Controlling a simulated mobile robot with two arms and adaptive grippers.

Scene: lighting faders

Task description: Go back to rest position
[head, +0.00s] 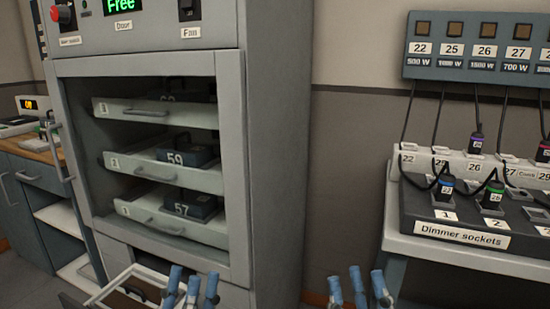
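My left gripper (192,284) is at the bottom edge, in front of the cabinet (278,150). Its blue fingertips stand up with gaps between them, open, with nothing seen between them. My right gripper (358,286) is at the bottom edge, between the cabinet and the dimmer table. Its blue fingertips are spread and empty. Both grippers show only their fingers; the rest is out of view below.
The cabinet holds drawers with modules 59 (187,155) and 57 (188,204). A light-rimmed tray (97,299) is beside my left gripper. The dimmer sockets box (420,212), with several cabled plugs, stands on a table at right, under a wall panel (470,72). A wooden-topped counter (40,157) is at left.

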